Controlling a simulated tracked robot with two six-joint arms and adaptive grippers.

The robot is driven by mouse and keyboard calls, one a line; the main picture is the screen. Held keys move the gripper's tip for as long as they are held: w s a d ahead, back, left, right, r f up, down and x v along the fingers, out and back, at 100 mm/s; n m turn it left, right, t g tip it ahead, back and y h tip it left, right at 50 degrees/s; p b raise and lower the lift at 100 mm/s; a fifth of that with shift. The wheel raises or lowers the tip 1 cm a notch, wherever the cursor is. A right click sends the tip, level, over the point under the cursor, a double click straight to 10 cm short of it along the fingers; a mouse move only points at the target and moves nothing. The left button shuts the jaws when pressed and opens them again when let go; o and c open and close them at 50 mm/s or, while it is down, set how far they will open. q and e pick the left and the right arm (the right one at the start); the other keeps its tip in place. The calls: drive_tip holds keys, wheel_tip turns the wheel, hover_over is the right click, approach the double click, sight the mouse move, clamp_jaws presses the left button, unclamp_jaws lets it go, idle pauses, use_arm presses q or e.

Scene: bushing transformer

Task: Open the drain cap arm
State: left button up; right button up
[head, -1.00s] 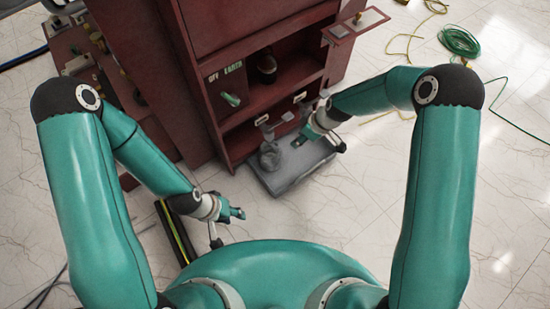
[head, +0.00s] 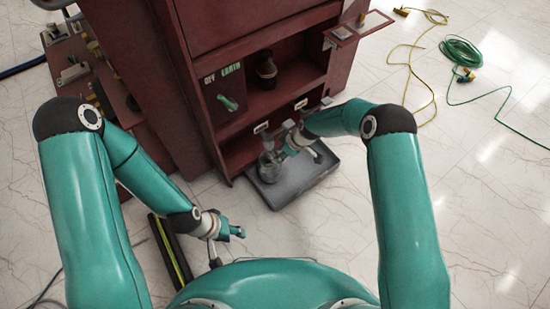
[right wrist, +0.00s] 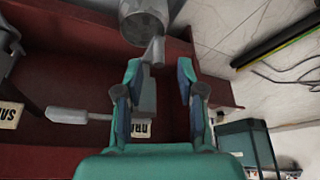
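My right gripper (right wrist: 160,88) is open, pointing at the lower shelf of the red cabinet. A grey metal arm (right wrist: 149,82), probably the drain cap arm, stands between its fingers, closer to the left finger. I cannot tell whether they touch. A label (right wrist: 141,129) partly hidden by the gripper reads "DRAI". A grey jar-like vessel (right wrist: 140,24) is beyond the fingertips; it also shows in the head view (head: 268,166). In the head view my right gripper (head: 284,150) is just right of the vessel. My left gripper (head: 238,231) hangs away from the cabinet, its opening unclear.
A grey tray (head: 300,187) lies on the floor before the red cabinet (head: 205,110). A pale lever (right wrist: 72,116) lies left of the fingers, near another label (right wrist: 10,114). Green hose (head: 462,52) lies at right. The floor right of the tray is clear.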

drive_tip(key=shift+b+x, duration=0.4)
drive_tip(key=shift+x, duration=1.5)
clamp_jaws()
